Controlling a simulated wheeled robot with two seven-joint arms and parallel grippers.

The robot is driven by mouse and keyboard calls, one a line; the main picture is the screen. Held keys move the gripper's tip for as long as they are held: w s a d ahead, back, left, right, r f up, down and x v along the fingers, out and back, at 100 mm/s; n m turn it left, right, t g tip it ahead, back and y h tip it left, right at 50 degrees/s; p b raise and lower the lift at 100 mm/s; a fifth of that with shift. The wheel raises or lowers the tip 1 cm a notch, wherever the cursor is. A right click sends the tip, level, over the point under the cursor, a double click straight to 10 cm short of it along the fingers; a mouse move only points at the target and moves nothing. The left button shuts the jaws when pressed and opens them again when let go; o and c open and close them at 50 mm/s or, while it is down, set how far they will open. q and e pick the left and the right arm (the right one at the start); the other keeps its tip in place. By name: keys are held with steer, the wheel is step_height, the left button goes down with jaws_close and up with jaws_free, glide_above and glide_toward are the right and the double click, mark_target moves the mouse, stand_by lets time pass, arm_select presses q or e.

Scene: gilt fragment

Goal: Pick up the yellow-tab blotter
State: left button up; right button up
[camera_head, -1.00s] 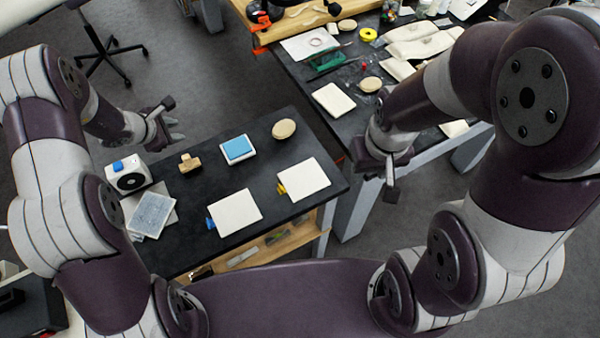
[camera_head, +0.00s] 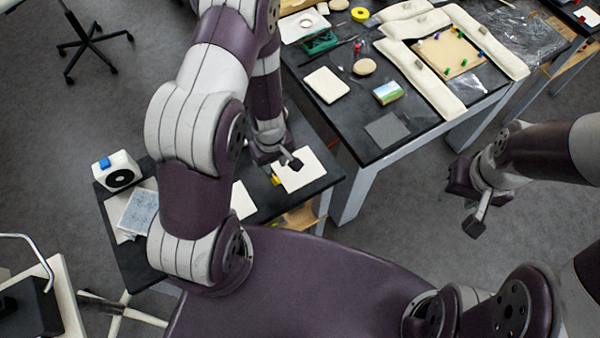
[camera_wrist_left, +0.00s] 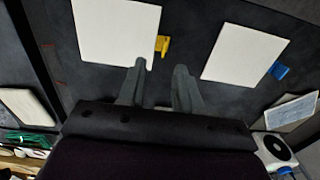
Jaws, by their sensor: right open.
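The yellow-tab blotter, a cream rectangular pad (camera_head: 308,172), lies flat on the dark near table in the head view, partly covered by my left gripper (camera_head: 283,160). In the left wrist view the blotter (camera_wrist_left: 113,30) lies at the upper left, with its yellow tab (camera_wrist_left: 162,46) just beyond the fingertips. My left gripper (camera_wrist_left: 160,67) is open and empty, its fingers apart, pointing toward the tab. I cannot tell its height. My right gripper (camera_head: 475,200) is open, over floor at the right, away from both tables.
A similar pad (camera_wrist_left: 243,54) with a blue tab (camera_wrist_left: 279,71) lies beside it. A white box with a black disc (camera_head: 118,172) and a grey textured plate (camera_head: 139,212) sit at the table's left. The far table (camera_head: 345,130) is cluttered.

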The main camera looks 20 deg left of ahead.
mark_target(274, 177)
arm_select(q)
steer(key=shift+w+f, duration=0.1)
steer(key=shift+f, duration=0.6)
steer(key=f+b, duration=0.1)
steer(key=f, duration=0.2)
steer(key=f+b, duration=0.1)
steer(key=f, duration=0.1)
steer(key=shift+s+a+b, duration=0.15)
steer(key=shift+s+b, duration=0.15)
steer(key=shift+s, duration=0.1)
arm_select(e)
step_height(274, 177, down, 3)
steer(key=shift+w+d+f, duration=0.1)
steer(key=shift+w+f, duration=0.05)
arm_select(q)
jaws_close()
